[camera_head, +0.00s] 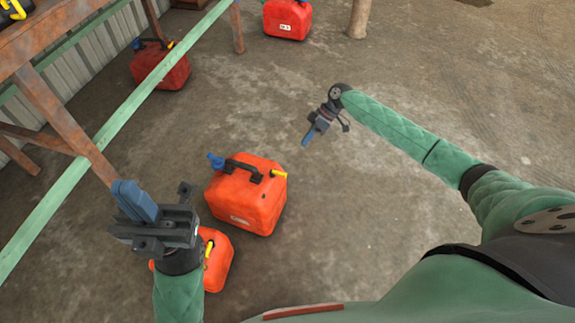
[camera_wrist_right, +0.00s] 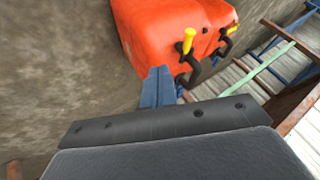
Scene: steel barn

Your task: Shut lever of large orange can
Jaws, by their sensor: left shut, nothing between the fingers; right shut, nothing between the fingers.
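The large orange can (camera_head: 245,205) stands upright on the floor, with a black handle (camera_head: 243,168), a blue part (camera_head: 215,160) at its left end and a yellow part (camera_head: 278,173) at its right end. I cannot tell the lever's state. My right gripper (camera_head: 306,140) is shut and empty, in the air beyond the can to its upper right. In the right wrist view its blue fingers (camera_wrist_right: 158,85) appear just below an orange can (camera_wrist_right: 155,30) with a yellow part (camera_wrist_right: 188,40). My left gripper (camera_head: 132,200) is shut and empty, left of the large can.
A smaller orange can (camera_head: 218,265) sits in front of the large one, partly hidden by my left arm. Red cans stand further back (camera_head: 160,65) and (camera_head: 287,18). Floor at right is clear.

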